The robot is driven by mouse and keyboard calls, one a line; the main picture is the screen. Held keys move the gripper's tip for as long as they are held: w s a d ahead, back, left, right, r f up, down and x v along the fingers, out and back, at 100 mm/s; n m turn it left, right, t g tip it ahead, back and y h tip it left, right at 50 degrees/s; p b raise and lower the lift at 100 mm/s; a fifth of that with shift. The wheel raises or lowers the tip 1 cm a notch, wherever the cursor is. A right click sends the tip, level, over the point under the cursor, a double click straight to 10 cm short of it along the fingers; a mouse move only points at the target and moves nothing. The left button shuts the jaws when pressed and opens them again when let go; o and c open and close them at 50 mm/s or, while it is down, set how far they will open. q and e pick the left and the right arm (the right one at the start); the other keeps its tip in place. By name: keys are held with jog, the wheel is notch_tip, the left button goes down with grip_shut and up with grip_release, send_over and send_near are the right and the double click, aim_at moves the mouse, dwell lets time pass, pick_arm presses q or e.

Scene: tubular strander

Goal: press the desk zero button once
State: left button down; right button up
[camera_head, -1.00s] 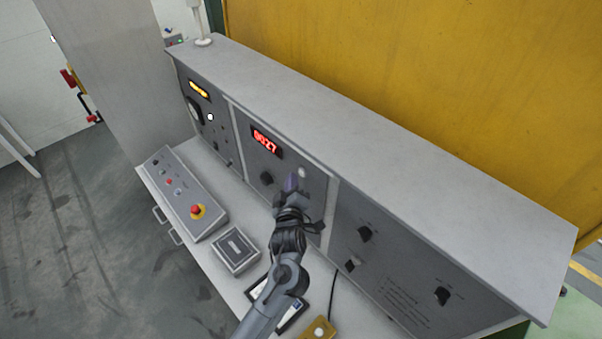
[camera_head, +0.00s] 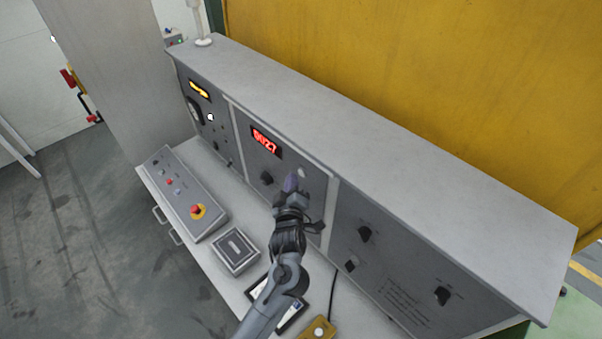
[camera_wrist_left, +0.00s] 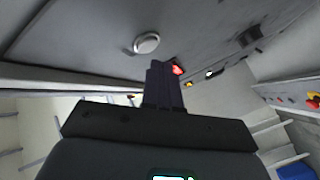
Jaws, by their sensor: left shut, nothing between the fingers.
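A pale round button (camera_head: 302,172) sits on the middle panel of the desk, right of and below a red display (camera_head: 265,141) that appears to read 0027. The button also shows in the wrist view (camera_wrist_left: 146,42), beyond and slightly left of the fingertips. My left gripper (camera_head: 291,182) is shut and empty. In the head view its tip overlaps the panel just left of and below the button. In the wrist view the shut fingers (camera_wrist_left: 158,68) point toward the panel, with a visible gap to the button. My right gripper is not in view.
A sloped control box (camera_head: 180,190) with a red emergency button (camera_head: 197,211) lies on the desk at left. A small grey box (camera_head: 235,251) stands left of my arm. Dark knobs (camera_head: 365,234) are on the right panel. The desk's flat top (camera_head: 350,130) is clear.

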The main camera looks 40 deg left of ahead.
pick_arm(q)
jog(key=shift+w, duration=0.2)
jog(key=shift+w+d, duration=0.1)
jog(key=shift+w, duration=0.15)
jog(key=shift+w, duration=0.35)
dwell(0.9)
jog(key=shift+s, duration=0.8)
jog(key=s+p, duration=0.1)
jog(key=s, duration=0.1)
jog(key=s+a+p, duration=0.1)
jog(key=s, duration=0.2)
jog(key=shift+a, duration=0.1)
dwell(0.5)
